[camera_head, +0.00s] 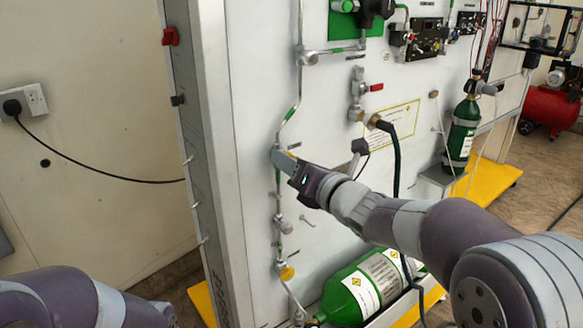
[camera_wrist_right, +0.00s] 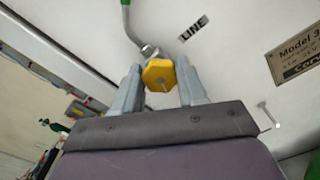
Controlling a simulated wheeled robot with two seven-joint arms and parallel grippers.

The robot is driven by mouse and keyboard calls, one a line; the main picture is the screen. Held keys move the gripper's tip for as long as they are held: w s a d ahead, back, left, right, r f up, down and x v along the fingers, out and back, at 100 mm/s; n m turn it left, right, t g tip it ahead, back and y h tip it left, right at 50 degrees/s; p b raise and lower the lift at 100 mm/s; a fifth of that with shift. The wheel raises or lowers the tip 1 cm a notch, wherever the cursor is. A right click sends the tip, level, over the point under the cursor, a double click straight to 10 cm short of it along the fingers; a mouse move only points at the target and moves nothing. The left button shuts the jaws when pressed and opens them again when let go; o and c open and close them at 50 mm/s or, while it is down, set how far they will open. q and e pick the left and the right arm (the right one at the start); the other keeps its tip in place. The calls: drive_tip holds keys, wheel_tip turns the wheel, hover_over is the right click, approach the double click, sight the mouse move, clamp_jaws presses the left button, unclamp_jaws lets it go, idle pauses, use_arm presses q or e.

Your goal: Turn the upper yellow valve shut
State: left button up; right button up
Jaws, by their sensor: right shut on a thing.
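The upper yellow valve (camera_wrist_right: 159,75) is a yellow knob on the thin pipe that runs up the white panel. In the wrist view my right gripper (camera_wrist_right: 160,82) has one grey finger on each side of the knob and is shut on it. In the head view my right gripper (camera_head: 284,160) reaches the pipe from the right, and its fingers hide most of this valve. A lower yellow valve (camera_head: 287,272) sits on the same pipe further down, clear of the gripper. My left arm shows at the bottom left, but its gripper is out of view.
A green cylinder (camera_head: 370,285) lies at the panel's foot. Another green cylinder (camera_head: 462,135) stands to the right. A dark hose (camera_head: 396,165) hangs in front of the panel, near my right arm. A red compressor (camera_head: 550,107) stands at the far right.

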drive_tip(key=shift+s+f+m+p, duration=0.15)
drive_tip(key=shift+m+p, duration=2.8)
drive_tip(key=shift+m, duration=5.1)
drive_tip(key=shift+w+f+m+p, duration=0.15)
drive_tip(key=shift+m+p, duration=2.8)
drive_tip(key=shift+m, duration=5.1)
drive_tip(key=shift+s+a+f, duration=0.1)
drive_tip(key=o, duration=1.1)
drive_tip(key=shift+c, duration=0.2)
